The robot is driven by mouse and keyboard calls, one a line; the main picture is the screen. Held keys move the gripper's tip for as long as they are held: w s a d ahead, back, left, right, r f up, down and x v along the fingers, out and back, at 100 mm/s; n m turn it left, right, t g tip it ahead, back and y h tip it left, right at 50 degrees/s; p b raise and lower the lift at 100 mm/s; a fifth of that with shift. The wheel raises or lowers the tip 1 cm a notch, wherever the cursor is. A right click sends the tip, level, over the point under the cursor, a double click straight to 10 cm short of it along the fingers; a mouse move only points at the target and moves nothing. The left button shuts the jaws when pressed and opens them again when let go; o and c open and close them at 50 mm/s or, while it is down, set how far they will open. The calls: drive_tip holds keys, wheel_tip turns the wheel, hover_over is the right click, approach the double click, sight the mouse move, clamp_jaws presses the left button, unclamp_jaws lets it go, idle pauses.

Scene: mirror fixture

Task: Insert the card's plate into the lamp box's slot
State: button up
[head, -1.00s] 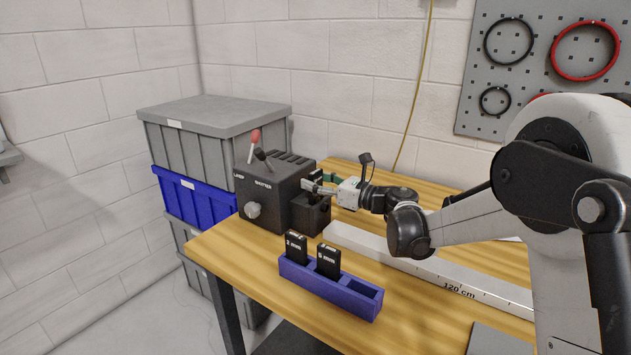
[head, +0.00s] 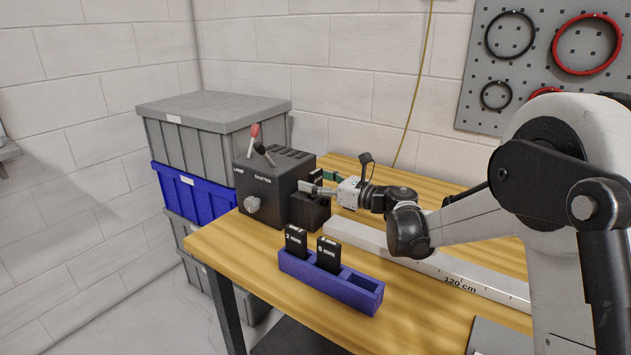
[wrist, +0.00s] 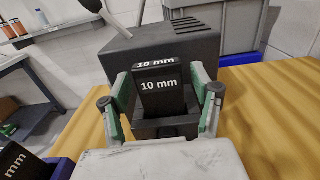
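A black card marked "10 mm" (wrist: 160,88) stands upright at the socket (wrist: 166,127) on the side of the black lamp box (wrist: 165,47). Its lower end is hidden behind the socket's front wall, so I cannot tell how deep its plate sits. My gripper (wrist: 163,95) has its two green-padded fingers on either side of the card, with visible gaps between them and it. In the head view my gripper (head: 308,189) reaches over the socket at the right of the lamp box (head: 268,185).
A blue rack (head: 330,283) near the table's front holds cards marked "2 mm" (head: 296,241) and "5 mm" (head: 328,254), with one bare place at its right. A long white rail (head: 430,265) lies behind it. Stacked bins (head: 205,115) stand left of the table.

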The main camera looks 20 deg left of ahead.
drive_tip(key=v, duration=1.2)
